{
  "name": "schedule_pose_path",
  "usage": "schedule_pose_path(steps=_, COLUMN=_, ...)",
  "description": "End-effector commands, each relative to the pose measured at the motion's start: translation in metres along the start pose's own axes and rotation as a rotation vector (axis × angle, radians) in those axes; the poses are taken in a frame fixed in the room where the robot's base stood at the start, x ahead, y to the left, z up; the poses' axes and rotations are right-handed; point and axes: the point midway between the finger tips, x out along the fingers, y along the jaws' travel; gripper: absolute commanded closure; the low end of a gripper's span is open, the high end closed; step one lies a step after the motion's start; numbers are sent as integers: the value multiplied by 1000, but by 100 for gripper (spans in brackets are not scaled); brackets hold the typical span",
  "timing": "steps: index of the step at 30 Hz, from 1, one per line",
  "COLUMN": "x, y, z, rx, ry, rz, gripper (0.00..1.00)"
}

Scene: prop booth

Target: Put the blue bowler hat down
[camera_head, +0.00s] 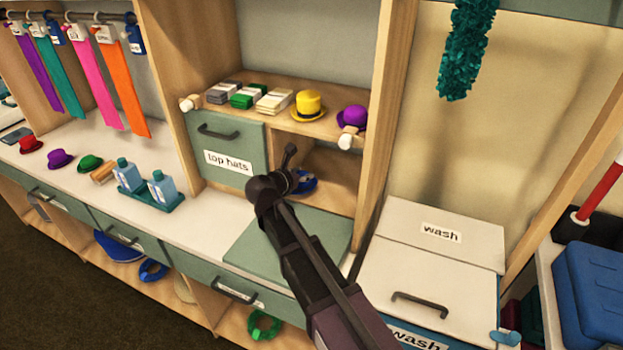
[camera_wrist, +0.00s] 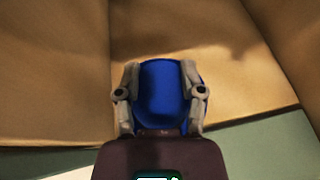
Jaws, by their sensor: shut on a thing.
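The blue bowler hat (camera_head: 306,184) is mostly hidden behind my arm in the head view, inside the open lower right compartment (camera_head: 335,170) of the cabinet. My gripper (camera_wrist: 160,68) is shut on the hat, with a grey finger on each side of its rounded blue crown (camera_wrist: 161,95) in the wrist view. Wooden walls surround it there. I cannot tell whether the hat touches the compartment floor.
A green flap (camera_head: 310,232) lies lowered in front of the compartment. The "top hats" door (camera_head: 228,160) is shut to the left. A yellow hat (camera_head: 308,104) and purple hat (camera_head: 352,118) sit on the shelf above. A white "wash" bin (camera_head: 440,255) stands right.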

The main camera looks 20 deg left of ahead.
Motion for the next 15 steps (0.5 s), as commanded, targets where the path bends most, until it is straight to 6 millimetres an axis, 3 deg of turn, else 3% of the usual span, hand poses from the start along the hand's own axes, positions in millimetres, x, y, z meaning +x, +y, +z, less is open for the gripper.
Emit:
schedule_pose_path(steps=6, x=25, y=1, z=10, rx=0, ry=1, rz=0, gripper=77)
schedule_pose_path(steps=15, x=28, y=0, z=11, rx=0, ry=0, rz=1, gripper=78)
